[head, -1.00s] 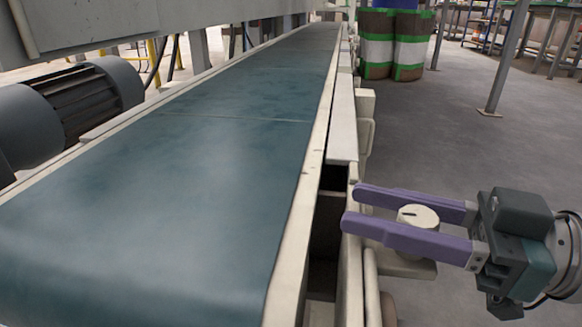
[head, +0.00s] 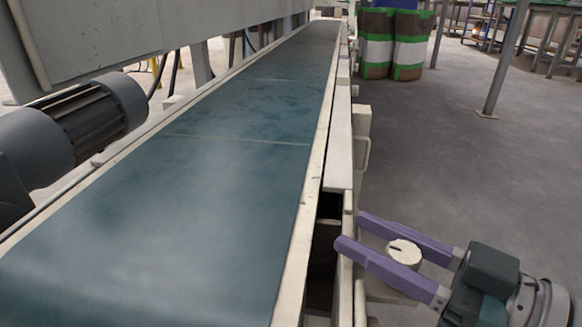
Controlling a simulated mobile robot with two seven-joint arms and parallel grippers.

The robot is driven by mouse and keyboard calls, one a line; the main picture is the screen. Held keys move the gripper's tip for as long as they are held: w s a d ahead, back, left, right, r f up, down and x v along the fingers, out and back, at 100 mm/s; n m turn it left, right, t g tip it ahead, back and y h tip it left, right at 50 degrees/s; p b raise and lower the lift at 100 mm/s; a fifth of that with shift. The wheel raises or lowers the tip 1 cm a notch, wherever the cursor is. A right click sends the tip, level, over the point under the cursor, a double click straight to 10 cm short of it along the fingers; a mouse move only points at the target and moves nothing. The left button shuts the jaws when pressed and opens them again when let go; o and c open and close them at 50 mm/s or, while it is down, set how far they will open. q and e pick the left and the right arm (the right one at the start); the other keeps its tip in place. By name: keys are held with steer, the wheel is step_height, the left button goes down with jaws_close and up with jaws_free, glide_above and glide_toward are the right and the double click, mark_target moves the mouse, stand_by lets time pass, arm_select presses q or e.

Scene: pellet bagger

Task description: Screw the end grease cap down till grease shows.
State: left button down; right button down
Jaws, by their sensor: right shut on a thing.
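The end grease cap (head: 404,252) is a round, cream-coloured cap with a dark slot mark on its top. It sits on a pale block (head: 388,289) at the side of the conveyor's near end. My right gripper (head: 350,232) comes in from the lower right. Its two long purple fingers lie on either side of the cap and are shut on it, with the tips reaching past it towards the conveyor frame. No grease can be made out around the cap. The cap's lower part is hidden by the near finger. My left gripper is not in view.
The teal conveyor belt (head: 200,190) runs away from me, with a cream side rail (head: 316,160) close to the fingertips. A grey motor (head: 75,130) stands at the left. Striped drums (head: 392,45) and a post (head: 505,60) stand farther back. The floor at right is clear.

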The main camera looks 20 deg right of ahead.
steer(key=m+t+h+p, duration=0.1)
steer(key=m+h, duration=0.1)
steer(key=d+m+h+p, duration=0.1)
steer(key=h+p, duration=0.1)
steer(key=h, duration=0.1)
steer(key=shift+w+r+m+t, duration=0.15)
steer(key=shift+r+m+t, duration=0.05)
steer(key=shift+m+t, duration=0.2)
steer(key=m+h, duration=0.1)
steer(key=h, duration=0.1)
steer(key=m+h+p, duration=0.1)
steer(key=shift+d+f+h, duration=0.1)
steer(key=shift+d+h, duration=0.1)
steer(key=shift+h, duration=0.2)
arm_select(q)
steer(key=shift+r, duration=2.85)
arm_select(e)
steer(key=shift+d+m+h, duration=0.25)
steer(key=shift+m+h, duration=0.45)
steer(key=shift+h, duration=0.4)
arm_select(q)
steer(key=shift+p, duration=0.3)
arm_select(e)
steer(key=shift+f, duration=0.1)
steer(key=shift+c, duration=2.3)
jaws_free()
